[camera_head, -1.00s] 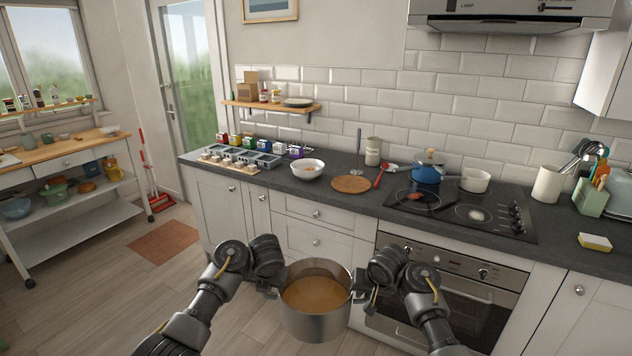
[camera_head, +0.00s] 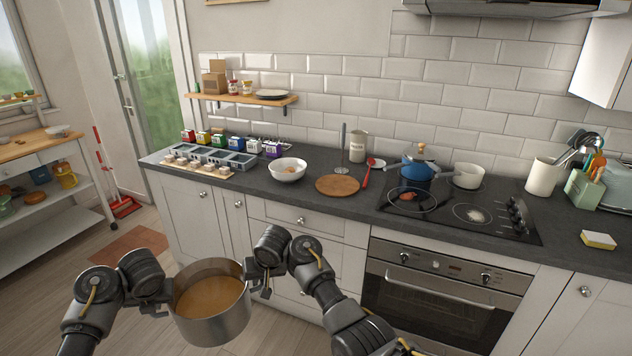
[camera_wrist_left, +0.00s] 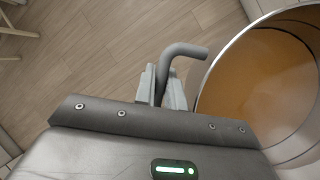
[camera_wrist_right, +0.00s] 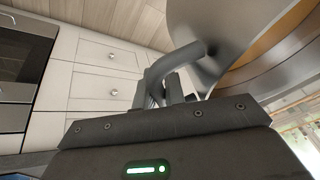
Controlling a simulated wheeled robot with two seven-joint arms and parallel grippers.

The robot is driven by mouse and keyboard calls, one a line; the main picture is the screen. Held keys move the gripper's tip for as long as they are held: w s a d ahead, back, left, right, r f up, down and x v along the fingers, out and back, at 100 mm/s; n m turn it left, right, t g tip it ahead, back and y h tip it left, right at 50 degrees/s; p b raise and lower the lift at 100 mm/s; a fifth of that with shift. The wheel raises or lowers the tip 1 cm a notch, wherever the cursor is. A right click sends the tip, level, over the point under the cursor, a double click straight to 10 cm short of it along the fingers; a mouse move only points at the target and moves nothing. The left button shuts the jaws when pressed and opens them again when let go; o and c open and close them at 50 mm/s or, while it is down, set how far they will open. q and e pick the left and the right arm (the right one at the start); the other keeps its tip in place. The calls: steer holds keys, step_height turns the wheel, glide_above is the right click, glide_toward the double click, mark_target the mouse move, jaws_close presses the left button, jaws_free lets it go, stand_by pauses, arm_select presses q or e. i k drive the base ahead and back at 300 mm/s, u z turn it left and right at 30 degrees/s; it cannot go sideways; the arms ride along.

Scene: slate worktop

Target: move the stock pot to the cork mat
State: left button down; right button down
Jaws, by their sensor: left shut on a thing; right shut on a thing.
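The steel stock pot (camera_head: 212,326) holds brown liquid and hangs upright over the floor in front of the cabinets. My left gripper (camera_head: 160,304) is shut on the pot's left side handle, a grey bent bar in the left wrist view (camera_wrist_left: 184,50). My right gripper (camera_head: 258,283) is shut on the opposite handle, seen in the right wrist view (camera_wrist_right: 178,62). The round cork mat (camera_head: 338,185) lies on the slate worktop, bare, up and to the right of the pot.
On the worktop (camera_head: 300,208), a white bowl (camera_head: 288,171) stands left of the mat and a red spoon (camera_head: 367,175) lies just right of it. Behind stand an upright rod holder (camera_head: 343,150) and a canister (camera_head: 358,148). The hob (camera_head: 455,208) with a blue pot (camera_head: 417,172) is further right.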

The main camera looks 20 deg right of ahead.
mark_target(337, 184)
steer(key=z, duration=0.4)
steer(key=i, duration=0.8)
steer(key=z, duration=0.65)
